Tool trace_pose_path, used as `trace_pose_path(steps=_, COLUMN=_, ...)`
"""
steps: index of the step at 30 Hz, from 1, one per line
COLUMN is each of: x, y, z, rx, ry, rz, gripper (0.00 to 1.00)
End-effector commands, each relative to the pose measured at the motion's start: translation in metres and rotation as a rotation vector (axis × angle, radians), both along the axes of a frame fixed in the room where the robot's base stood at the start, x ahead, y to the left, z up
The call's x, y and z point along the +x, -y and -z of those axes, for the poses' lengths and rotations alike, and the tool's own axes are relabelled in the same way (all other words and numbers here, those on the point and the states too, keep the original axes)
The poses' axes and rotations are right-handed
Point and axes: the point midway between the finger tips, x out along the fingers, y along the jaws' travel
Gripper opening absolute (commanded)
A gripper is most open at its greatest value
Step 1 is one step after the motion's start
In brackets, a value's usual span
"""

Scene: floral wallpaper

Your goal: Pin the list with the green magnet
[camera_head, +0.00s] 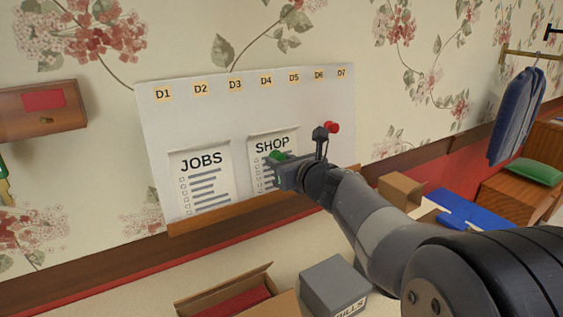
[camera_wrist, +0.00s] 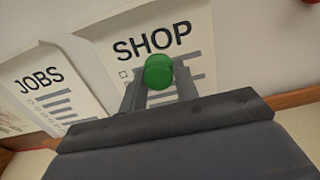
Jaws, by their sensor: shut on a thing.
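The white board (camera_head: 305,107) hangs on the wall with labels D1 to D7 along its top. A SHOP list (camera_head: 262,143) stands against its lower middle, and a JOBS list (camera_head: 201,172) is to its left. My gripper (camera_head: 281,165) is shut on the green magnet (camera_head: 277,156) in front of the SHOP list. In the wrist view the green magnet (camera_wrist: 158,72) is between the fingertips, just below the word SHOP. I cannot tell whether the magnet touches the paper. My arm hides the lower right of the SHOP list.
A red magnet (camera_head: 333,127) is on the board to the right of my gripper. A wooden ledge (camera_head: 225,217) runs under the board. Below are an open box (camera_head: 228,293) and a grey BILLS box (camera_head: 335,283). A wall box (camera_head: 42,110) is at the left.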

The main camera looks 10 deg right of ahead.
Motion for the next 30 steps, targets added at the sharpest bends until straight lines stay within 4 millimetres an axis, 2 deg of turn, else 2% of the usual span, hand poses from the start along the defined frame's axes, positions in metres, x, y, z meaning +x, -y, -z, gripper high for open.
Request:
trace_pose_path(steps=4, x=0.0002, y=0.0, z=-0.0004, rx=0.0, ry=0.001, rz=0.0, gripper=0.04)
trace_pose_path(steps=5, x=0.0002, y=0.0, z=-0.0004, rx=0.0, ry=0.001, rz=0.0, gripper=0.32)
trace_pose_path(steps=12, x=0.0001, y=0.0, z=-0.0003, rx=0.0, ry=0.0, rz=0.0, gripper=0.51)
trace_pose_path(steps=14, x=0.0001, y=0.0, z=-0.0002, rx=0.0, ry=0.0, rz=0.0, gripper=0.55)
trace_pose_path(steps=18, x=0.0001, y=0.0, z=-0.0002, rx=0.0, ry=0.0, rz=0.0, gripper=0.55)
trace_pose_path(steps=27, x=0.0001, y=0.0, z=-0.0001, rx=0.0, ry=0.0, rz=0.0, gripper=0.79)
trace_pose_path(steps=30, x=0.0001, y=0.0, z=-0.0001, rx=0.0, ry=0.0, rz=0.0, gripper=0.8)
